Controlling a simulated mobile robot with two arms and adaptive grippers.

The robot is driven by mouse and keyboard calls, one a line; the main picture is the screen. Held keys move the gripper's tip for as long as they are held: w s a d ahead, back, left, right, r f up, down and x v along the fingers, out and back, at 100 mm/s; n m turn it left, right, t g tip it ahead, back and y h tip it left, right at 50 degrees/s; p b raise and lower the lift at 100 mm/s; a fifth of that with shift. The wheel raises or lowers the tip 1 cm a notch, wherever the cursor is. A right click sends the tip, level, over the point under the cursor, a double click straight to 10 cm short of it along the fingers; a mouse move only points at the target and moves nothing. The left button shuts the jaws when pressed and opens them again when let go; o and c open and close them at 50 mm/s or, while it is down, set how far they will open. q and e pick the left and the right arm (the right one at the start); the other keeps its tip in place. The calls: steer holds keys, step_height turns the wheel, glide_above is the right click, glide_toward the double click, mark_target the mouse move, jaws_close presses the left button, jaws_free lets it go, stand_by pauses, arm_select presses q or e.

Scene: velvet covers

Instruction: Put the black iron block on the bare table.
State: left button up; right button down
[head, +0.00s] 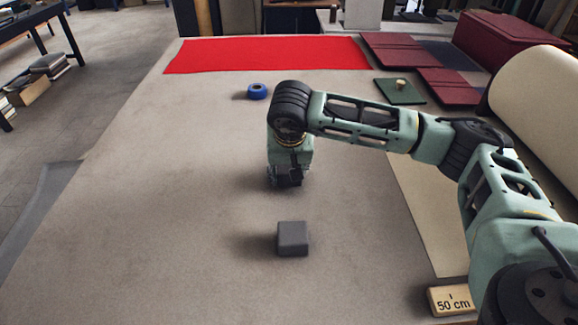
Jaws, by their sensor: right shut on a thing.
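My right gripper (286,183) points down over the middle of the bare table (180,190). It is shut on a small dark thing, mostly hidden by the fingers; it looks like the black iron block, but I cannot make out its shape. I cannot tell whether it touches the table. A dark grey block (292,238) lies on the bare table, nearer to me than the gripper and apart from it. My left gripper is not in view.
A blue ring (257,91) lies beyond the gripper. A red cloth (265,54) covers the far edge. Dark red covers (450,87), a green piece with a knob (399,90) and a cream roll (535,95) lie right. A "50 cm" block (451,301) stands near right. The left side is clear.

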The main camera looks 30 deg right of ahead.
steer(key=shift+w+f, duration=0.1)
steer(key=shift+f, duration=0.2)
steer(key=shift+f, duration=0.1)
steer(key=c, duration=0.9)
jaws_free()
steer(key=shift+r, duration=0.25)
steer(key=b+v, duration=0.1)
steer(key=v, duration=1)
steer(key=shift+s+r, duration=0.3)
steer(key=shift+s, duration=0.05)
